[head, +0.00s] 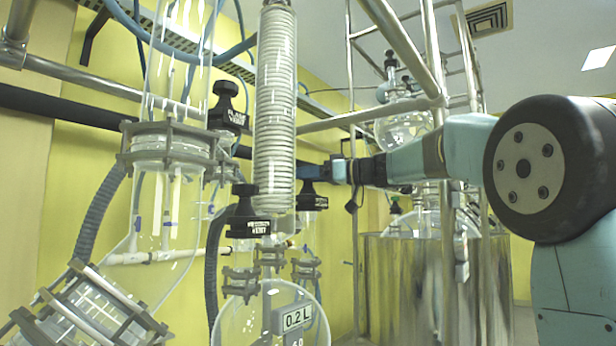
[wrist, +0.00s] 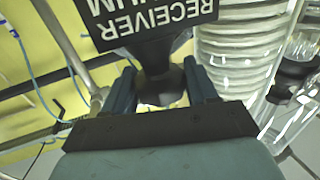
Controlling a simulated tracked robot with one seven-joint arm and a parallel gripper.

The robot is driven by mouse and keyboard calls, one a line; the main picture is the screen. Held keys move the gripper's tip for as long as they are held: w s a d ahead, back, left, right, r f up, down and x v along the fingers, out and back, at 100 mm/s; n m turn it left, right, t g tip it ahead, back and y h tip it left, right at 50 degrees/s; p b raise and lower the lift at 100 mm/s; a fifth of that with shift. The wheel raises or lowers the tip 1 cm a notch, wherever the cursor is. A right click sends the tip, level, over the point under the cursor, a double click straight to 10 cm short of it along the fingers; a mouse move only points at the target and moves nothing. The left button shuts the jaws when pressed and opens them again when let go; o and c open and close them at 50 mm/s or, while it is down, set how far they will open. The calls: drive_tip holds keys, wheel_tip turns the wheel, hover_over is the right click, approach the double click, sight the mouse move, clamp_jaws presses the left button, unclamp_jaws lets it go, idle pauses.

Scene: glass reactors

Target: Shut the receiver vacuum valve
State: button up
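The receiver vacuum valve shows in the wrist view as a black flared knob (wrist: 160,80) with a black label plate (wrist: 150,20) reading upside down "RECEIVER" and part of "VACUUM". In the head view I take the black valve (head: 312,202) right of the coil condenser to be this valve. My gripper (head: 312,173) reaches it from the right, at knob height. In the wrist view my gripper's fingers (wrist: 161,88) stand apart, one on each side of the knob. The knob nearly fills the gap; I cannot tell whether both fingers press on it.
Another labelled black valve (head: 248,212) is close on the left, and a third (head: 226,105) is higher up. The glass coil condenser (head: 275,110) stands beside my gripper. Metal frame poles (head: 434,150) and a steel vessel (head: 400,290) are near my arm.

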drive_tip(key=shift+c, duration=1)
drive_tip(key=shift+s+m+t, duration=0.1)
drive_tip(key=shift+m+t, duration=0.3)
drive_tip(key=shift+t, duration=0.2)
drive_tip(key=m+t+h, duration=0.4)
drive_tip(key=t, duration=0.1)
drive_tip(key=shift+t+h, duration=0.3)
drive_tip(key=shift+m+t+h, duration=1.4)
drive_tip(key=shift+m+h, duration=0.4)
drive_tip(key=shift+h, duration=0.2)
drive_tip(key=o, duration=0.7)
drive_tip(key=shift+o, duration=0.2)
drive_tip(key=shift+y, duration=0.3)
